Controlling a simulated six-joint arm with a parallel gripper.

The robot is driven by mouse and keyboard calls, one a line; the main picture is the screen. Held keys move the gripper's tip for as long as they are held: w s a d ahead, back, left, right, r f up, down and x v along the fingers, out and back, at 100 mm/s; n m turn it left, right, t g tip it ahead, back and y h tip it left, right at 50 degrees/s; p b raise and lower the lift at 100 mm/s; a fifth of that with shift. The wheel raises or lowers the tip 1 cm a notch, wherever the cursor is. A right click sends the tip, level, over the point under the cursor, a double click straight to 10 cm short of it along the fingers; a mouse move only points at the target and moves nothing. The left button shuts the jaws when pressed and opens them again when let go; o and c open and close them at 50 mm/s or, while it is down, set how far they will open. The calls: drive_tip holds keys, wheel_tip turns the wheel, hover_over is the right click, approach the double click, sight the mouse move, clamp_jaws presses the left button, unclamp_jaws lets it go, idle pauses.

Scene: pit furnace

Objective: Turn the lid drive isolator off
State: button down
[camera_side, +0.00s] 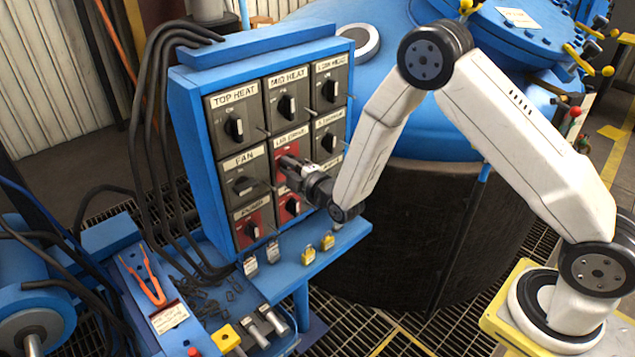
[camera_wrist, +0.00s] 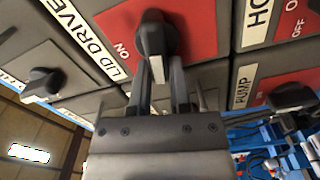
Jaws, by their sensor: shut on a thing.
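The lid drive isolator is a red plate (camera_side: 284,149) in the middle column of the switch panel, partly hidden by my gripper (camera_side: 290,166) in the side view. In the wrist view its label reads "LID DRIVE", and its black knob (camera_wrist: 155,30) stands on the red plate (camera_wrist: 195,22) with the word "ON" to the left. My gripper (camera_wrist: 159,68) is shut on the knob, one finger on each side. The knob's handle lies roughly up and down in the wrist view. No "OFF" word shows on this plate.
The blue panel (camera_side: 196,125) carries several other knobs close by, including fan (camera_side: 243,186) and mid heat (camera_side: 287,107). In the wrist view the pump knob (camera_wrist: 292,96) is at the right. Padlocks (camera_side: 327,242) sit on the ledge below. The blue furnace (camera_side: 430,125) stands behind my arm.

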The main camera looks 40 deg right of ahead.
drive_tip(key=shift+f+n, duration=0.25)
drive_tip(key=shift+n, duration=1.05)
drive_tip(key=c, duration=0.6)
unclamp_jaws()
drive_tip(key=shift+o, duration=0.2)
drive_tip(key=s, duration=0.7)
drive_tip(key=shift+s, duration=0.4)
